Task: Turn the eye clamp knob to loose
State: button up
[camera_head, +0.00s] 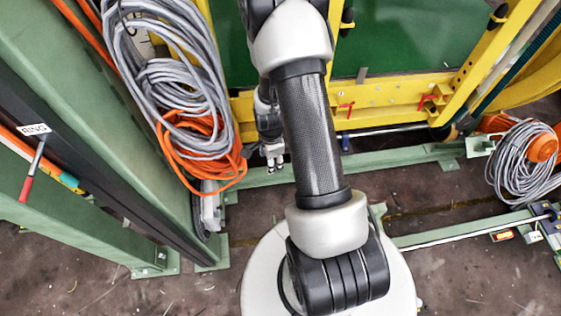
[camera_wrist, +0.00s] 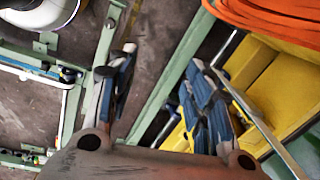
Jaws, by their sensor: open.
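My gripper (camera_head: 273,164) is small and partly hidden in the head view, beside the orange cable coil and in front of the yellow frame. In the wrist view my gripper (camera_wrist: 160,60) has its two blue-padded fingers spread, with nothing between them but floor and a green beam beyond. I cannot tell which part is the eye clamp knob. Red handles sit on the yellow beam, one (camera_head: 345,107) near its middle and one (camera_head: 426,101) farther right. A dark knob-like part (camera_head: 348,18) is on the upright above. None is touched by my gripper.
Grey cable (camera_head: 165,85) and orange cable (camera_head: 205,160) hang left of my arm. The yellow frame (camera_head: 385,105) stands behind. A green floor beam (camera_head: 400,158) runs below it. A grey coil (camera_head: 525,160) hangs at right. Bare floor (camera_head: 440,275) shows at lower right.

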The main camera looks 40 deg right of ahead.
jog(key=s+f+m+g+p, duration=0.1)
jog(key=s+f+m, duration=0.3)
jog(key=s+f, duration=0.3)
jog(key=s+f+m+p, duration=0.2)
jog(key=s+f+m, duration=0.25)
jog(key=f, duration=0.55)
jog(key=shift+y, duration=0.3)
notch_tip(320, 180, down, 17)
jog(key=b, duration=0.5)
jog(key=shift+r+b, duration=0.15)
jog(key=shift+b, duration=0.25)
jog(key=c, duration=1.1)
